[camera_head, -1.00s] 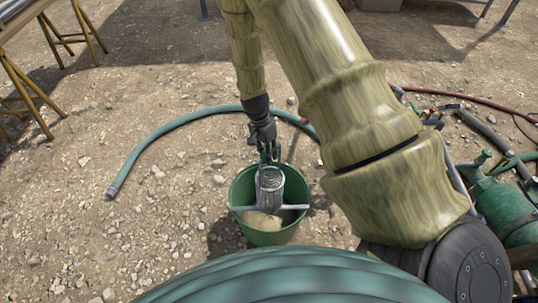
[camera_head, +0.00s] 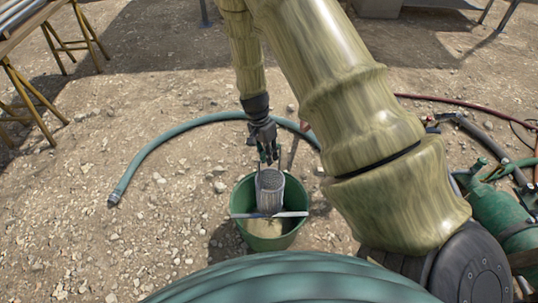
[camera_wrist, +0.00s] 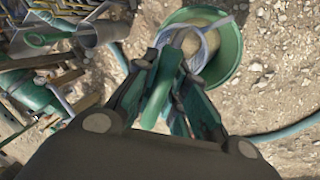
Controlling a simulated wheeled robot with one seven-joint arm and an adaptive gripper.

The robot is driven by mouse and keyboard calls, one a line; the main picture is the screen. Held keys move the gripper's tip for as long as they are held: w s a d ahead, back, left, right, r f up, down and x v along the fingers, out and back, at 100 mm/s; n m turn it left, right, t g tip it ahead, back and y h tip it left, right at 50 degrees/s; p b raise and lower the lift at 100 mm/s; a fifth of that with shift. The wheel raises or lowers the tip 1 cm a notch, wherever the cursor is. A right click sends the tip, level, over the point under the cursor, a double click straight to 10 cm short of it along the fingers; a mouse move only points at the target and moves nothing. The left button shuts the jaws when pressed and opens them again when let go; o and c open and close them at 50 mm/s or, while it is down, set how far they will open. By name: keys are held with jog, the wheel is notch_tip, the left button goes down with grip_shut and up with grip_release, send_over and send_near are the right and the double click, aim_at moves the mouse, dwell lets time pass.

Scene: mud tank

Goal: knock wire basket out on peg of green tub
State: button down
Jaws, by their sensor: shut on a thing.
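The green tub (camera_head: 242,234) stands on the gravel in front of me, with pale material in its bottom. A flat grey bar, the peg (camera_head: 294,214), lies across the tub's rim. The wire basket (camera_head: 270,194), a grey mesh cylinder, is over the tub's mouth beside the bar; I cannot tell whether they touch. My gripper (camera_head: 268,158) is above it, shut on the basket's handle. In the wrist view my gripper (camera_wrist: 165,105) is shut around a green grip, with the basket's rim (camera_wrist: 205,40) beyond it and the tub (camera_wrist: 232,62) around that.
A grey-green hose (camera_head: 150,155) curves on the gravel behind the tub. A green cylinder (camera_head: 500,210) with hoses lies at the right. Yellow trestles (camera_head: 40,105) stand at the far left. The gravel left of the tub is clear.

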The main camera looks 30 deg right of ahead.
notch_tip(320, 180, down, 6)
jog(key=b, duration=0.2)
jog(key=shift+b, duration=0.3)
jog(key=shift+f, duration=0.25)
dwell(0.5)
jog(key=shift+f+b, duration=0.65)
jog(key=shift+f, duration=0.55)
dwell(0.7)
